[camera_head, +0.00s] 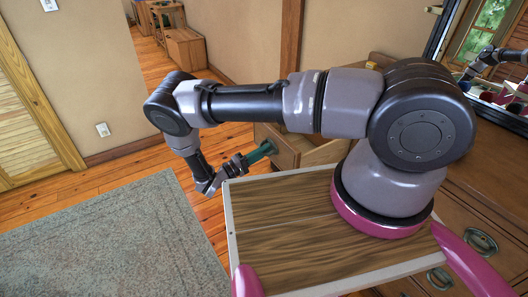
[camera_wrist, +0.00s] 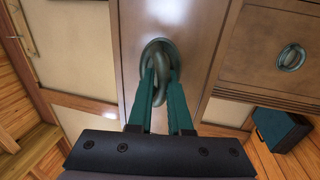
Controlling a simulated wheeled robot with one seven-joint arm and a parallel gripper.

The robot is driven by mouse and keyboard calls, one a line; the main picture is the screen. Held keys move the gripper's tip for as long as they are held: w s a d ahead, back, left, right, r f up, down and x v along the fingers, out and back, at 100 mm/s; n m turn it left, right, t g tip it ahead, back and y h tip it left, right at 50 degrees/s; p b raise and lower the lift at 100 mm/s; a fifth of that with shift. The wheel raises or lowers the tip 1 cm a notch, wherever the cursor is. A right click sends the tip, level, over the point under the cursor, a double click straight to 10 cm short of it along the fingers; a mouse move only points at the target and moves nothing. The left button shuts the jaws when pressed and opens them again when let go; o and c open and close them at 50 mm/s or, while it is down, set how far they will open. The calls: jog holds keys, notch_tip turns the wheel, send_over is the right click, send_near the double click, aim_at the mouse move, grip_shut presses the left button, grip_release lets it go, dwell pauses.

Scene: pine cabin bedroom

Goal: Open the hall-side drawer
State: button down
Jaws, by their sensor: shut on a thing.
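The drawer (camera_head: 284,152) stands out from the dresser beyond my arm in the head view, with part of its pale inside showing. In the wrist view its brown wooden front (camera_wrist: 185,22) fills the upper middle, with a dark metal ring handle (camera_wrist: 160,48) on it. My gripper (camera_head: 268,149) is at the drawer front. In the wrist view the teal fingers of my gripper (camera_wrist: 160,78) are shut on the ring handle, one on each side.
The dresser (camera_head: 495,205) runs along the right, with more ring-handled drawers; another drawer (camera_wrist: 262,50) shows in the wrist view. A dark green object (camera_wrist: 280,128) is at the wrist view's right. A grey rug (camera_head: 110,235) lies left. Wooden floor (camera_head: 125,172) there is clear.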

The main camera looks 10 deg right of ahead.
jog(key=c, duration=0.8)
grip_release()
jog(key=shift+c, duration=0.2)
jog(key=shift+a, duration=0.1)
jog(key=v, duration=1)
jog(key=shift+a, duration=0.3)
jog(key=shift+s+f, duration=0.1)
jog(key=shift+f, duration=0.05)
